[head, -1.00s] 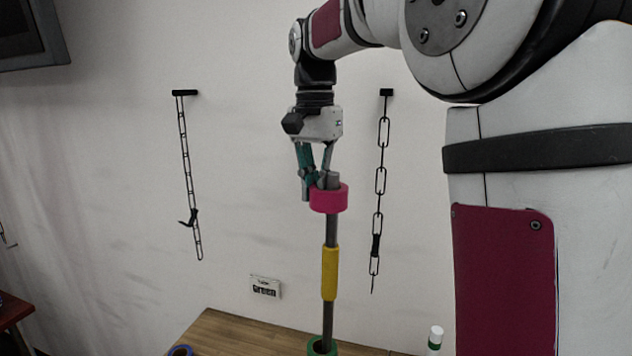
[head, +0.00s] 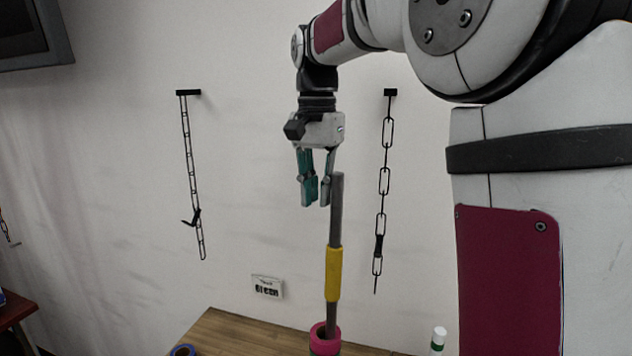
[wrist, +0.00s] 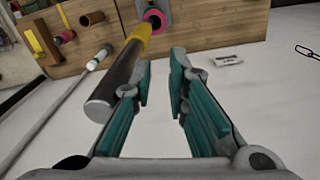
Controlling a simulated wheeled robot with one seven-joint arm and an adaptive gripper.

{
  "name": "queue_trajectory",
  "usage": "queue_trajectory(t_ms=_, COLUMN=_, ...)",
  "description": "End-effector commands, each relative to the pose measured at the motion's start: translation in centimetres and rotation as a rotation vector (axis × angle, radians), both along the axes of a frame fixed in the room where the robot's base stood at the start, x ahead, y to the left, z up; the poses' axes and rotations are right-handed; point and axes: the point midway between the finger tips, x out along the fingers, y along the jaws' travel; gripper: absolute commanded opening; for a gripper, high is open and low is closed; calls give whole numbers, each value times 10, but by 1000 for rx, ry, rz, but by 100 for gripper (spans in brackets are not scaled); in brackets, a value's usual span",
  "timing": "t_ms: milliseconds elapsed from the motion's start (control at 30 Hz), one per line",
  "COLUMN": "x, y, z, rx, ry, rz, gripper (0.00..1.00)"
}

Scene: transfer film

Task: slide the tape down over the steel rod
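The steel rod (head: 336,210) stands upright with a yellow sleeve (head: 334,274) around its middle. The pink tape (head: 325,340) is around the rod at its foot, low by the table. In the wrist view the tape (wrist: 154,17) shows at the rod's far end, beyond the yellow sleeve (wrist: 138,38). My gripper (head: 317,203) is open and empty, beside the rod's top and to its left. In the wrist view my gripper (wrist: 160,98) has a clear gap between its teal fingers, and the rod (wrist: 115,84) passes left of them.
Two chains hang on the wall, the left one (head: 191,170) and the right one (head: 384,180).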

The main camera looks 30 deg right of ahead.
Motion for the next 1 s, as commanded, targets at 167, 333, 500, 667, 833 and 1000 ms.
queue_trajectory(t_ms=167, x=-2, y=-5, z=16, rx=-7, ry=5, rz=-9, gripper=31)
queue_trajectory(t_ms=333, x=-1, y=-4, z=50, rx=-8, ry=-1, rz=-8, gripper=31)
queue_trajectory(t_ms=500, x=1, y=-1, z=82, rx=-5, ry=-3, rz=-4, gripper=31)
queue_trajectory(t_ms=667, x=2, y=1, z=103, rx=-4, ry=-1, rz=-2, gripper=31)
queue_trajectory(t_ms=833, x=3, y=2, z=116, rx=-3, ry=-2, rz=0, gripper=31)
queue_trajectory(t_ms=1000, x=3, y=2, z=120, rx=-2, ry=-1, rz=0, gripper=31)
